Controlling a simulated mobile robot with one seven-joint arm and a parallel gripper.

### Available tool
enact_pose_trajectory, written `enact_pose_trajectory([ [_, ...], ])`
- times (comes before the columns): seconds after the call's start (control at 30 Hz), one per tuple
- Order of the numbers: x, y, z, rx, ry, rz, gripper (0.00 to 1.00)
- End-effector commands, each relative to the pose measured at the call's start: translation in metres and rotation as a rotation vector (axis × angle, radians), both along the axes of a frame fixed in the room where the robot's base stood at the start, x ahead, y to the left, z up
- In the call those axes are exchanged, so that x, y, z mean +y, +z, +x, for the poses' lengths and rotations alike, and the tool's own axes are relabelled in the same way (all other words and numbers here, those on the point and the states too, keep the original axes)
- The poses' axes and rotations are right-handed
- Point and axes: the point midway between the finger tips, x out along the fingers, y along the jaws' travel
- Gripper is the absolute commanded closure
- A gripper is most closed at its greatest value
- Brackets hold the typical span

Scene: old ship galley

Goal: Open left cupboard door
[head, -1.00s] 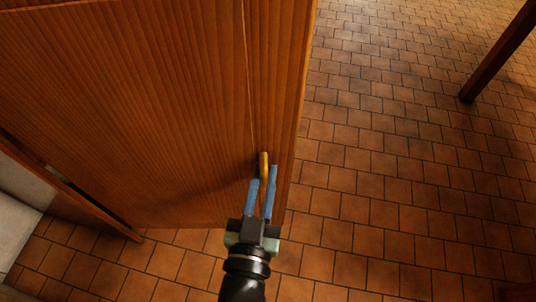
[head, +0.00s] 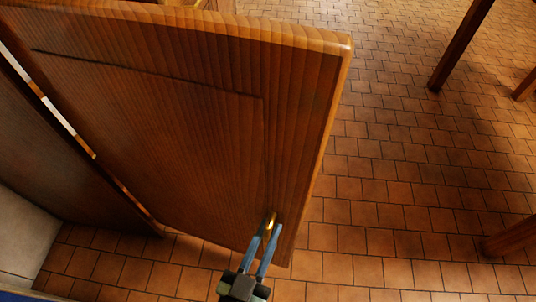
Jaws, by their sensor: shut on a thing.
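The left cupboard door (head: 190,130) is a brown wooden panel with a recessed centre, and it fills the left and middle of the head view. It stands swung out over the tiled floor, with a narrow light gap along its left edge. A small brass handle (head: 270,221) sits near its lower right edge. My gripper (head: 267,236), with blue fingers, is shut on this handle at the bottom middle. The fingers partly hide the handle.
Brown floor tiles (head: 410,180) lie open to the right of the door. Dark wooden posts (head: 460,42) stand at the upper right, and another wooden piece (head: 512,238) is at the right edge. A dark panel (head: 65,150) and pale wall (head: 22,235) are at left.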

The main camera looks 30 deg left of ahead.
Motion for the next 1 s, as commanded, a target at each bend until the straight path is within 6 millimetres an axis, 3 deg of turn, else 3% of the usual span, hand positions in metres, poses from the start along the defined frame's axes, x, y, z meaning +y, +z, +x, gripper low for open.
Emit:
enact_pose_trajectory([
  [0.27, 0.000, 0.000, 0.000, 0.000, 0.000, 0.000, 1.00],
  [0.3, 0.000, 0.000, 0.000, 0.000, 0.000, 0.000, 0.81],
  [0.37, 0.000, 0.000, 0.000, 0.001, 0.000, 0.000, 0.70],
  [0.83, 0.000, 0.000, -0.001, 0.001, 0.001, 0.000, 0.70],
  [1.0, -0.002, 0.001, -0.015, 0.006, 0.001, -0.001, 0.70],
])
